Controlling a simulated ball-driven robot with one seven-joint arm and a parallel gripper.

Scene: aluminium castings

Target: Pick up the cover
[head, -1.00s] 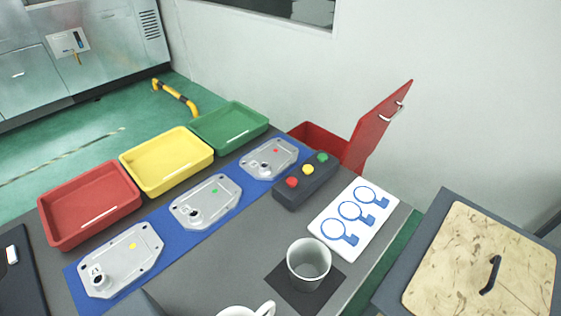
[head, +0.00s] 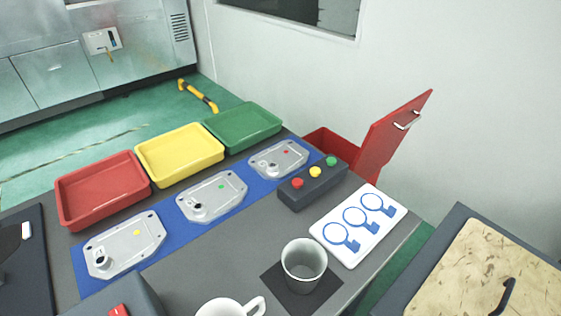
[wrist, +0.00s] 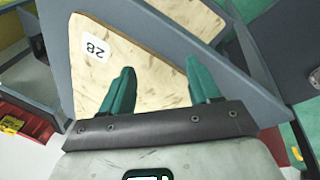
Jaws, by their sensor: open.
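A pale wooden board with a black bar handle (head: 470,265) lies on a dark grey-edged stand at the lower right of the head view; it looks like a cover. Its right and lower parts are cut off. In the wrist view, a similar pale board with a "28" label (wrist: 88,70) lies within grey edges; no handle shows there, so I cannot tell if it is the same one. My gripper (wrist: 160,66) has its two green fingers spread over this board, with nothing between them. My gripper is not in the head view.
Three aluminium castings (head: 213,197) lie on a blue mat. Red (head: 103,217), yellow (head: 182,181) and green (head: 244,150) trays stand behind. A button box (head: 310,197), key-outline card (head: 335,245), cup (head: 303,285) and mug (head: 225,308) share the table. A red lid (head: 385,145) stands open.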

